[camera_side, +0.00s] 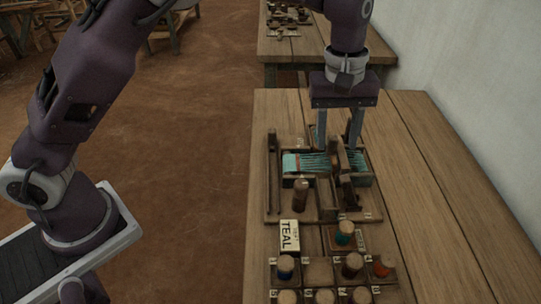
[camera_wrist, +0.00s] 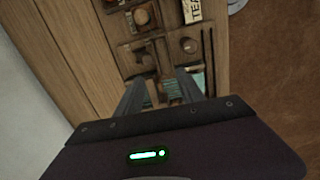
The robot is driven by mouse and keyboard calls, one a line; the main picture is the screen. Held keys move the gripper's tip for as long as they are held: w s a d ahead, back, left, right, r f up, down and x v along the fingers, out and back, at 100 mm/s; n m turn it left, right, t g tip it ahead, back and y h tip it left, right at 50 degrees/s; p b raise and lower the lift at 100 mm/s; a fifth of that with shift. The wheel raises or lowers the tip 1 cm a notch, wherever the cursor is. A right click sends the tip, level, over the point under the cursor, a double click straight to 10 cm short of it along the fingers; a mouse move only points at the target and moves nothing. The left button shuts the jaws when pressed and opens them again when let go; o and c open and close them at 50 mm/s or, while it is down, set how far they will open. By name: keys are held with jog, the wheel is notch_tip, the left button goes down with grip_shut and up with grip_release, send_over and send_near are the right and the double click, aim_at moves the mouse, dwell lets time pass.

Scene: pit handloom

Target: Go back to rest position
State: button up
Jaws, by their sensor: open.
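My gripper (camera_side: 338,128) is open above the small loom on the wooden table, its two fingers pointing down with a gap between them. In the side view the fingertips are close to the loom's upright wooden piece and the teal threads (camera_side: 306,162); I cannot tell whether they touch it. The wrist view shows the two fingers of my gripper (camera_wrist: 164,85) spread apart, with teal thread partly hidden behind them. A card reading TEAL (camera_side: 289,235) lies in front of the loom and also shows in the wrist view (camera_wrist: 193,11).
A brown bobbin (camera_side: 300,195) stands upright in a loom compartment. The table's right side (camera_side: 440,200) is clear. A wall rises at right.

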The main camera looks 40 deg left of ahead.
jog(key=s+a+r+m+t+h, duration=0.2)
jog(key=s+a+r+m, duration=0.1)
jog(key=s+a+r, duration=0.95)
jog(key=s+a+m+t+y, duration=0.1)
jog(key=s+a+m, duration=0.1)
jog(key=s, duration=0.6)
jog(key=s+a+f+m+t+y, duration=0.1)
jog(key=s+a+m+t, duration=0.1)
jog(key=s, duration=0.6)
jog(key=shift+s+a+m+y, duration=0.15)
jog(key=shift+s+m+y, duration=0.2)
jog(key=shift+m, duration=0.45)
